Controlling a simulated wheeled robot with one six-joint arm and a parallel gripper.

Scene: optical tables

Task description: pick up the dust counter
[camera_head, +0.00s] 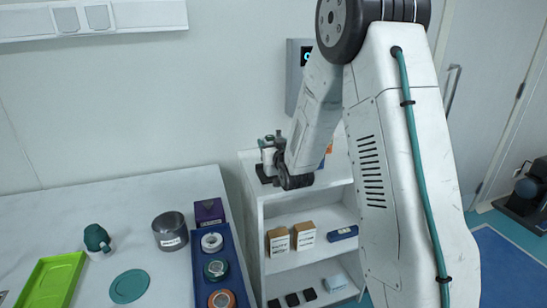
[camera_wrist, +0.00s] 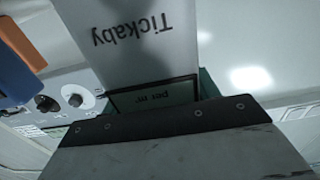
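The dust counter is most likely the pale device (camera_head: 267,158) with teal parts on top of the white shelf unit. In the wrist view a pale body marked "Tickaby" (camera_wrist: 140,60), with a dark screen whose text appears upside down, fills the top middle, very close. My gripper (camera_head: 280,146) is at the device's right side in the head view, partly hidden by my wrist. The fingers do not show clearly, so I cannot tell whether they touch or grip it. My own pale, dark-edged part covers the bottom of the wrist view.
Orange and blue items (camera_wrist: 20,65) stand close by on the shelf top. Lower shelves of the unit (camera_head: 290,218) hold brown boxes (camera_head: 304,235) and a blue item (camera_head: 342,233). The left table (camera_head: 150,200) carries a grey cup (camera_head: 170,232), a blue tray (camera_head: 229,248) and a green tray (camera_head: 50,283).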

